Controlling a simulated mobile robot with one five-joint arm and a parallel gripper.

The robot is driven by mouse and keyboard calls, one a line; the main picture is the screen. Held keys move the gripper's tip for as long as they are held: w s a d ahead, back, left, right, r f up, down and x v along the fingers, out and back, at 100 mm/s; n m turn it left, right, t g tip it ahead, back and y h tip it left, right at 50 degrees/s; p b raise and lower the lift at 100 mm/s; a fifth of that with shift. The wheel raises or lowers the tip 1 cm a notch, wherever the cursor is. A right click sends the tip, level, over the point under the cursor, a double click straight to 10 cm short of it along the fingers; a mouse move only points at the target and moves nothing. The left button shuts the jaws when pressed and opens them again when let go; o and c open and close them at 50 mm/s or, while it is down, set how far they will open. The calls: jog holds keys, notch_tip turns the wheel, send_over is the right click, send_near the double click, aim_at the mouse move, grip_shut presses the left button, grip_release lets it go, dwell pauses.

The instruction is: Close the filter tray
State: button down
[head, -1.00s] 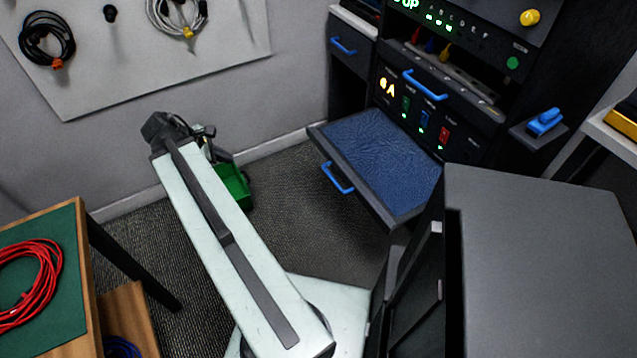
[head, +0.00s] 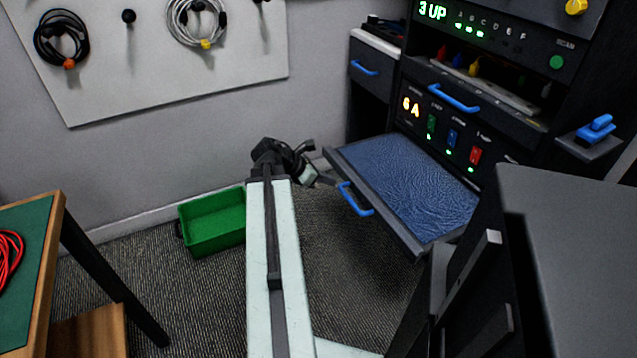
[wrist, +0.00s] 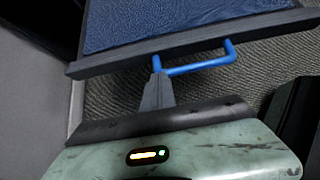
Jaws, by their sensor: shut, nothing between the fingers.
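The filter tray (head: 392,224) is pulled out of the dark rack. It has a dark frame, a textured blue filter surface and a blue handle (head: 357,200) on its front edge. The tray's front edge (wrist: 110,62) and blue handle (wrist: 205,64) also show in the wrist view. My gripper (head: 330,181) is shut and empty, in front of the tray's left front part. In the wrist view my gripper (wrist: 157,68) has its tip at the handle's left end, just below the front edge; I cannot tell whether it touches.
A green bin (head: 215,222) stands on the carpet left of my arm. A green-topped table (head: 30,250) is at the left, and a grey cabinet (head: 575,250) at the right front. A closed rack drawer with a blue handle (head: 453,97) is above the tray.

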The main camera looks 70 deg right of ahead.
aim_at(350, 181)
jog(key=s+d, duration=0.1)
jog(key=s+d+f, duration=0.1)
jog(key=s+d, duration=0.1)
jog(key=shift+f, duration=0.15)
jog(key=shift+s+d, duration=0.35)
jog(key=shift+s, duration=0.1)
